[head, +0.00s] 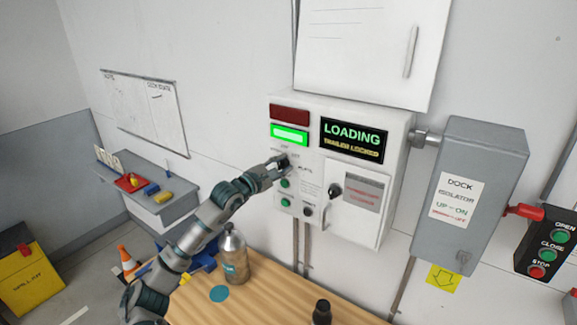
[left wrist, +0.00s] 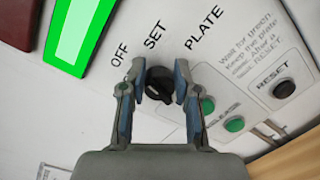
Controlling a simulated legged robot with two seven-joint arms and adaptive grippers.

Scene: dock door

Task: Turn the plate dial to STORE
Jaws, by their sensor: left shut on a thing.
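The plate dial (left wrist: 160,84) is a black knob on the white control box (head: 395,158). In the left wrist view the labels OFF, SET and PLATE show around and beside it; I see no readable STORE label there. My left gripper (head: 283,162) reaches the dial from the front. In the left wrist view its two fingers (left wrist: 161,88) sit on either side of the knob, shut on it. In the head view the gripper mostly hides the dial. The knob's exact setting is hard to tell. My right gripper is not in view.
The display (head: 352,139) reads LOADING, TRAILER LOCKED, and a green lamp (head: 289,137) is lit. Green buttons (left wrist: 234,124) and a black RESET button (left wrist: 284,88) are close by. A bottle (head: 233,258) stands on the wooden table (head: 262,300) below. A grey isolator box (head: 475,190) is at right.

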